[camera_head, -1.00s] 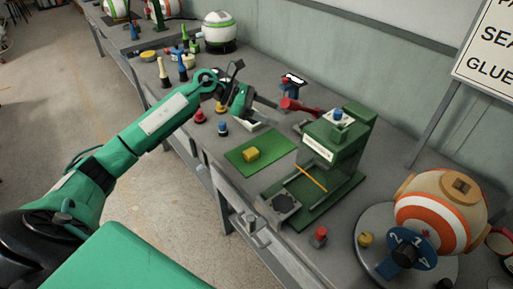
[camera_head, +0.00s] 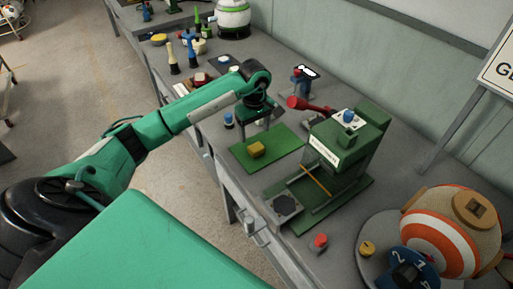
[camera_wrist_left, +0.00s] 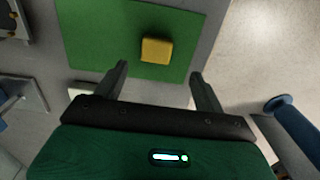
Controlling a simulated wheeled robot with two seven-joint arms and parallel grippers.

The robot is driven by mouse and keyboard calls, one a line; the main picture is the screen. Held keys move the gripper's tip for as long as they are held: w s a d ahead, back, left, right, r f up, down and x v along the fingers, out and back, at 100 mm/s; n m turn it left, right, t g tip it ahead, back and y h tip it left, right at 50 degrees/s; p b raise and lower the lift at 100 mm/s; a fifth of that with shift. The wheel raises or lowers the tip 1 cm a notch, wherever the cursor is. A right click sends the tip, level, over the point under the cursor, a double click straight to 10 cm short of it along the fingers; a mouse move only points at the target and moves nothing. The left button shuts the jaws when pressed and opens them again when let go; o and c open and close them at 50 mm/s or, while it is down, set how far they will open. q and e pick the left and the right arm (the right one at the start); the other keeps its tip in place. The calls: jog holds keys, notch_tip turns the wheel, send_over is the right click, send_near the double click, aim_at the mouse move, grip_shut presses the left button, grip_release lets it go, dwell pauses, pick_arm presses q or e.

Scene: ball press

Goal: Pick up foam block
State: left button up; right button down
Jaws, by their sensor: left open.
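The foam block (camera_head: 256,149) is a small yellow block lying on a green mat (camera_head: 286,137) on the workbench. In the left wrist view the yellow block (camera_wrist_left: 157,50) sits on the green mat (camera_wrist_left: 95,37), ahead of the fingertips and between their lines. My left gripper (camera_wrist_left: 160,72) is open and empty, with its two dark fingers apart. In the head view my left gripper (camera_head: 258,116) points down beside the far edge of the mat, behind the block, its fingers hard to make out. The right gripper does not show.
A green press (camera_head: 338,150) with a red handle (camera_head: 310,105) stands right of the mat. A blue peg (camera_head: 228,120) stands close left of the mat. An orange and white ball (camera_head: 450,230) sits at the front right.

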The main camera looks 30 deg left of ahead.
aim_at(256, 146)
pick_arm(q)
notch_tip(256, 146, down, 2)
jog(key=shift+f, duration=0.15)
jog(key=shift+f+p, duration=0.3)
jog(key=shift+f, duration=0.2)
jog(key=f, duration=0.1)
jog(key=f+p, duration=0.1)
jog(key=f, duration=0.1)
jog(key=shift+w+a+f, duration=0.1)
jog(key=shift+w+f, duration=0.2)
jog(key=shift+w, duration=0.05)
jog(key=shift+f, duration=0.55)
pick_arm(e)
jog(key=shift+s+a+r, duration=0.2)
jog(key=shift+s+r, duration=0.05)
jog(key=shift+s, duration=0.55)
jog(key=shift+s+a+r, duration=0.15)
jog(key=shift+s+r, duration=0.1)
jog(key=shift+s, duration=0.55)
pick_arm(q)
jog(key=c, duration=1.1)
